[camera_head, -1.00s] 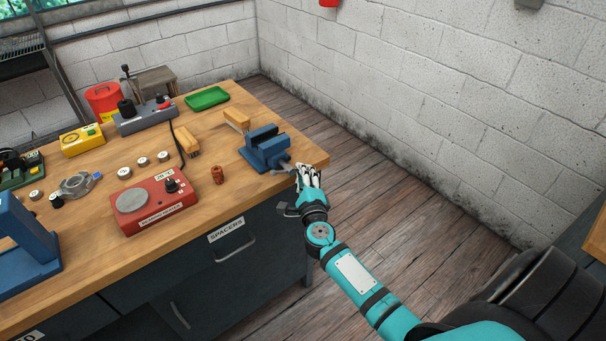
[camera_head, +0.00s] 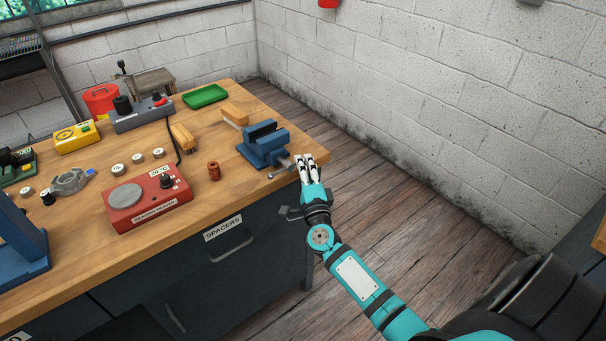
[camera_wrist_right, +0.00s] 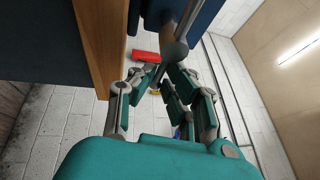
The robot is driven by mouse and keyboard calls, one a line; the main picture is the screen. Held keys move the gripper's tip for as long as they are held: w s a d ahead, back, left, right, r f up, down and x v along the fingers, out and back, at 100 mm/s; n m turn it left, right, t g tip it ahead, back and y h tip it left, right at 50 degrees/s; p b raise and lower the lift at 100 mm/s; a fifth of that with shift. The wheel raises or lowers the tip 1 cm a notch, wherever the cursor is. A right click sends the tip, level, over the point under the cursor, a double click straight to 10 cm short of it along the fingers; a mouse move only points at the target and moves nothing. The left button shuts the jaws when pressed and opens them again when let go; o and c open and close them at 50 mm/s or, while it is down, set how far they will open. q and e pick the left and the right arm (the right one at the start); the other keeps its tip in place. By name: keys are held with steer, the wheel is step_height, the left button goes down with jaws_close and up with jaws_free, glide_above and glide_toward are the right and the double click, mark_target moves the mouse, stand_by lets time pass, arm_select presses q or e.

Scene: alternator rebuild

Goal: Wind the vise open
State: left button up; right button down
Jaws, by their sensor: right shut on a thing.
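The blue vise (camera_head: 264,146) stands near the right end of the wooden bench. Its screw and grey handle bar (camera_head: 281,173) point toward my right arm, with one knobbed bar end showing to the left. My right gripper (camera_head: 306,162) is at the handle, at the bench's edge, and is shut on it. In the right wrist view the round screw end (camera_wrist_right: 174,50) and the slanting bar sit just ahead of my fingers (camera_wrist_right: 162,92). The exact contact is partly hidden by the fingers. My left gripper is not in view.
Close to the vise are a wood-backed brush (camera_head: 234,115), a copper-coloured part (camera_head: 214,171) and a red heater box (camera_head: 147,203). A green tray (camera_head: 205,96) lies farther back. Open floor (camera_head: 390,215) lies right of the bench, up to the white brick wall (camera_head: 430,90).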

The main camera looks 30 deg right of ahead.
mark_target(292, 164)
steer(key=a+r+n+t+y+b, duration=0.1)
steer(key=n+y+b, duration=0.1)
steer(key=n+y, duration=0.3)
steer(key=a+r+n+t+y+b, duration=0.1)
steer(key=n+y, duration=0.3)
steer(key=n, duration=0.9)
steer(key=a+r+n+t+y+b, duration=0.1)
steer(key=n+y+b, duration=0.3)
steer(key=n, duration=0.6)
steer(key=shift+s+r+y, duration=0.1)
steer(key=shift+r+y, duration=0.65)
steer(key=shift+y, duration=0.05)
steer(key=shift+a+f+n+g+y+p, duration=0.15)
steer(key=shift+n+g+y, duration=0.15)
steer(key=shift+n, duration=0.35)
steer(key=shift+a+r+n+g+y+p, duration=0.15)
steer(key=shift+n+g+y, duration=0.15)
steer(key=shift+n, duration=0.4)
steer(key=shift+a+f+n+g+y+p, duration=0.1)
steer(key=shift+a+f+n+g+y, duration=0.15)
steer(key=shift+n, duration=0.4)
steer(key=c, duration=1.4)
jaws_free()
steer(key=shift+a, duration=0.2)
steer(key=shift+s+d+f, duration=0.3)
steer(key=shift+s+f, duration=0.05)
steer(key=v, duration=1.1)
steer(key=shift+s+r, duration=0.15)
